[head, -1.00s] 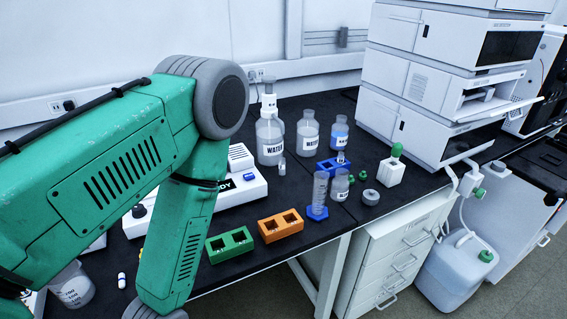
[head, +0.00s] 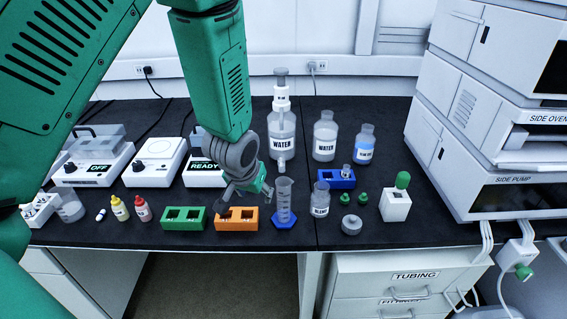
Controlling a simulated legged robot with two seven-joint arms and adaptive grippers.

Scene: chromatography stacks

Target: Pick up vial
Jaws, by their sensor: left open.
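A small clear vial (head: 347,171) stands in the right part of a blue block (head: 326,182) toward the back of the black bench. My left gripper (head: 243,208) hangs above the orange block (head: 237,224), left of the blue block and apart from the vial. Its fingers are spread and I see nothing between them. A graduated cylinder with a blue base (head: 284,218) stands just right of the gripper. My right gripper is not in view.
Water bottles (head: 282,146) stand behind the blue block. A labelled bottle (head: 321,200), green caps (head: 351,199) and a grey round piece (head: 351,225) are in front of it. A green block (head: 184,224) is at left. White stacked instruments (head: 470,180) bound the right.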

